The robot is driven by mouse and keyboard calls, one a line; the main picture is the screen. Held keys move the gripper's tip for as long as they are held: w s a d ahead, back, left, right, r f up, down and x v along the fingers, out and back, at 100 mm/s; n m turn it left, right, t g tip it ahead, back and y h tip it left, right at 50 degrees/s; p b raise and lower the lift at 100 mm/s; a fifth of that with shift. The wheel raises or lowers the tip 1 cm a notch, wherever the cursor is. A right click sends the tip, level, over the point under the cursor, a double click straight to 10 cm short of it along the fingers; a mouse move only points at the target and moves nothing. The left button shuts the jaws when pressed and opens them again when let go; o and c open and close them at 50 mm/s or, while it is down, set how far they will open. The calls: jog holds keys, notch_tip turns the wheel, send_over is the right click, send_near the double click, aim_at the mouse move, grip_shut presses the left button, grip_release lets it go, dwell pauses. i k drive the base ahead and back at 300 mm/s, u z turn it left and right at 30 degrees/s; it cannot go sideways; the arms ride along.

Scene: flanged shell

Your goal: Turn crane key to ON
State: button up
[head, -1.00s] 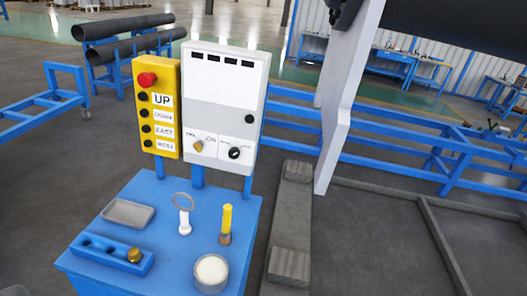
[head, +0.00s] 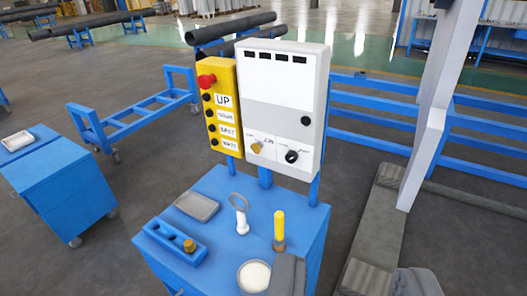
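A white control box (head: 284,90) stands on blue posts behind a blue cart. Low on its front is a small brass-yellow key-like knob (head: 257,147), with small labels above it that are too blurred to read surely. A black rotary knob (head: 291,156) sits to its right. I cannot tell which setting the yellow knob points to. My gripper (head: 351,277) shows at the bottom edge as two dark grey fingers, wide apart with nothing seen between them. It is well in front of and below the box, touching neither knob.
A yellow button panel (head: 222,110) with a red button adjoins the box's left. The blue cart top (head: 215,232) holds a grey tray (head: 197,206), ring-topped white piece (head: 240,213), yellow-handled tool (head: 279,230) and white-filled cup (head: 254,276). A grey column (head: 430,130) rises at right.

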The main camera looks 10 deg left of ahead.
aim_at(256, 148)
jog(key=z, duration=0.1)
jog(key=i, duration=1)
jog(key=u, duration=0.1)
